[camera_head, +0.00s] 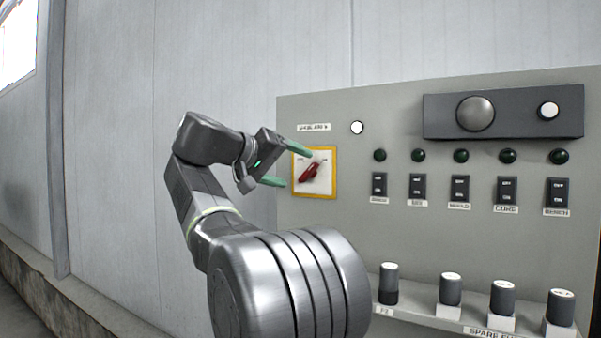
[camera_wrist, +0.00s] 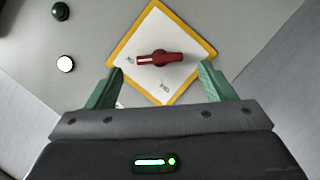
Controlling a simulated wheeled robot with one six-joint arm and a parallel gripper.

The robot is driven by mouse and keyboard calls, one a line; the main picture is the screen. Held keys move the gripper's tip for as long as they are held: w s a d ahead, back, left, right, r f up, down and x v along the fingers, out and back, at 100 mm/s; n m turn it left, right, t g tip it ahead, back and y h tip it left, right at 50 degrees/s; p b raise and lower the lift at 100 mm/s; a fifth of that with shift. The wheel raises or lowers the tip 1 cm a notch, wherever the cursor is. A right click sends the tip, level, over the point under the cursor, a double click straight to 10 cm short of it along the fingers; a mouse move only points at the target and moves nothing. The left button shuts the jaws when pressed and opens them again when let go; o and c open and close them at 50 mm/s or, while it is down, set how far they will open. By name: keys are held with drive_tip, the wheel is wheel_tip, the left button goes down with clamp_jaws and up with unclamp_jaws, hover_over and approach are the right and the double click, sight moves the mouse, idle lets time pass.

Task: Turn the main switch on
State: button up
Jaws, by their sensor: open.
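The main switch is a red rotary handle (camera_head: 310,172) on a white plate with a yellow border (camera_head: 334,179), on the left side of the grey panel. In the head view the handle sits tilted. In the wrist view the red handle (camera_wrist: 160,58) lies across the picture, between and beyond the fingertips. The plate's small position labels are too blurred to read surely. My gripper (camera_head: 287,166) is in front of the plate with its green fingers spread. In the wrist view my gripper (camera_wrist: 159,84) is open and empty, apart from the handle.
The grey panel (camera_head: 350,230) also carries a white lamp (camera_head: 357,128), several dark green lamps (camera_head: 461,156), and a row of black rocker switches (camera_head: 460,188). A dark box (camera_head: 530,112) juts out at the upper right. Several cylinders (camera_head: 450,289) stand on a ledge below.

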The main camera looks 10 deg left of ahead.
sight(305, 172)
drive_tip(key=v, duration=0.9)
drive_tip(key=shift+s, duration=0.15)
drive_tip(key=x, duration=1.3)
drive_tip(key=shift+w+d, duration=0.15)
drive_tip(key=shift+w, duration=0.2)
drive_tip(key=shift+s, duration=0.1)
